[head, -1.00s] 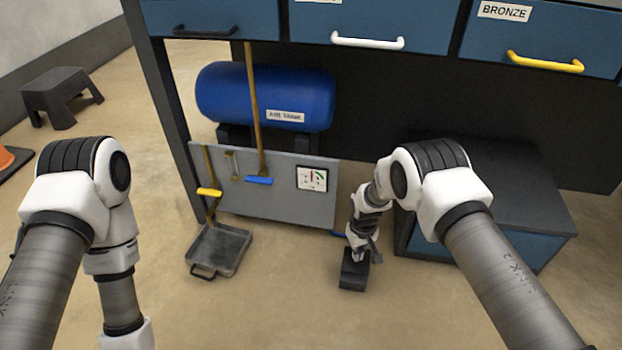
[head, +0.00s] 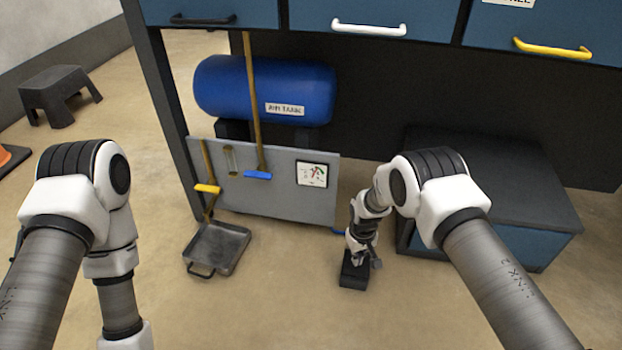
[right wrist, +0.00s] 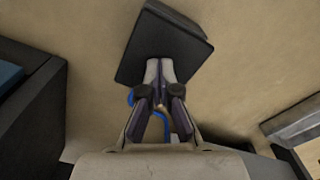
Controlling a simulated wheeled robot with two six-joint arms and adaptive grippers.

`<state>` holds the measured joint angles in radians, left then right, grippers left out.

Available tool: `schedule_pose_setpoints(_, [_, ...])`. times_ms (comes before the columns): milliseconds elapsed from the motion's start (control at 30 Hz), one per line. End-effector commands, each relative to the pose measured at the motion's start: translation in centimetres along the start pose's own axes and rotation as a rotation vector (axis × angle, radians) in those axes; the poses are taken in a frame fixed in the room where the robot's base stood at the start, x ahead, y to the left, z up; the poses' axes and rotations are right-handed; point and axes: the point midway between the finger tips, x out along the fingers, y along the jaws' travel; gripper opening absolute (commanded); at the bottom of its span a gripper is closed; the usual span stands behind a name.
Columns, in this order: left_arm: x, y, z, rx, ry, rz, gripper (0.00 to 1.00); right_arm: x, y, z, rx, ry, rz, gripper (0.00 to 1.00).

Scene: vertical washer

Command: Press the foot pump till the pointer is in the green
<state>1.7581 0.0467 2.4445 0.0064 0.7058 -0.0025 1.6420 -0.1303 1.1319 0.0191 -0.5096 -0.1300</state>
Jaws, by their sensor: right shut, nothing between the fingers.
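The foot pump (head: 353,276) is a small black block on the floor; it also fills the top middle of the right wrist view (right wrist: 165,38). My right gripper (head: 358,258) points down at the pump. In the right wrist view its closed fingertips (right wrist: 160,65) overlap the near edge of the black pedal, with nothing held; whether they press on it cannot be told. A white gauge (head: 312,174) with red and green marks hangs on the grey panel; its pointer is too small to read surely. My left gripper is outside the frame.
The blue air tank (head: 265,90) sits behind the grey panel (head: 270,200). A dustpan (head: 217,249) lies left of the pump. A dark cabinet (head: 490,180) stands right of my right gripper. A stool (head: 58,92) is far left. The front floor is clear.

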Motion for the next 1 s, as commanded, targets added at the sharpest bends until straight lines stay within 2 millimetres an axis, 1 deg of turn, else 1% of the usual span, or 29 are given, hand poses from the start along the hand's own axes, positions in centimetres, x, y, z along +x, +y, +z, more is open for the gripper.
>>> schedule_pose_setpoints(33, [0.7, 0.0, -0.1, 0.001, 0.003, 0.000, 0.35, 0.8, 0.0, 0.0, 0.000, 0.001, 0.000, 0.00])
schedule_pose_setpoints(67, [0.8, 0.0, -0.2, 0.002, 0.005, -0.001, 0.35, 1.0, 0.0, 0.0, 0.000, 0.001, 0.000, 0.00])
schedule_pose_setpoints(167, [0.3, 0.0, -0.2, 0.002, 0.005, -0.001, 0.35, 0.4, 0.0, 0.0, 0.000, 0.001, 0.000, 0.00])
schedule_pose_setpoints(267, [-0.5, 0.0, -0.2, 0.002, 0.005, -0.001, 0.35, -0.5, 0.0, 0.0, 0.000, 0.001, 0.000, 0.00])
schedule_pose_setpoints(500, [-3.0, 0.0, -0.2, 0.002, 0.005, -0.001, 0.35, -3.5, 0.0, 0.1, -0.001, -0.001, 0.000, 0.00])
schedule_pose_setpoints(567, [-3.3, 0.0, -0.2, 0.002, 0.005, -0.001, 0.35, -3.9, 0.0, 0.1, -0.001, -0.001, 0.000, 0.00])
schedule_pose_setpoints(1000, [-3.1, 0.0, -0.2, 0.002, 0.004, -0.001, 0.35, -3.9, 0.0, 0.0, -0.001, 0.000, 0.000, 0.00])
